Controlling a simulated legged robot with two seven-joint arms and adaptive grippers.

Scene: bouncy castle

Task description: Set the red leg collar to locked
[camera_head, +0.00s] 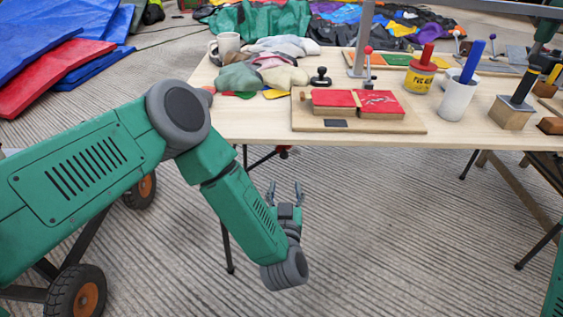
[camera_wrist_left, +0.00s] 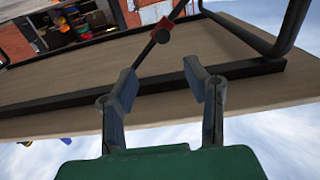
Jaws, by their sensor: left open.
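The red leg collar (camera_head: 283,152) shows as a small red piece just below the table's front edge, on a dark slanting bar. In the left wrist view the red leg collar (camera_wrist_left: 163,33) sits around a black rod under the table, beyond my fingertips. Whether it is locked cannot be told. My left gripper (camera_head: 285,188) is open and empty, below the table edge, with its fingers pointing up toward the collar. In the left wrist view the gripper (camera_wrist_left: 162,80) has its fingers apart, short of the collar and not touching it. My right gripper is out of view.
The wooden table (camera_head: 460,130) carries a red-topped board (camera_head: 360,105), a white cup (camera_head: 457,98) and a yellow can (camera_head: 420,78). In the left wrist view a black frame bar (camera_wrist_left: 240,70) runs across the table's underside behind the fingers. Striped floor lies below.

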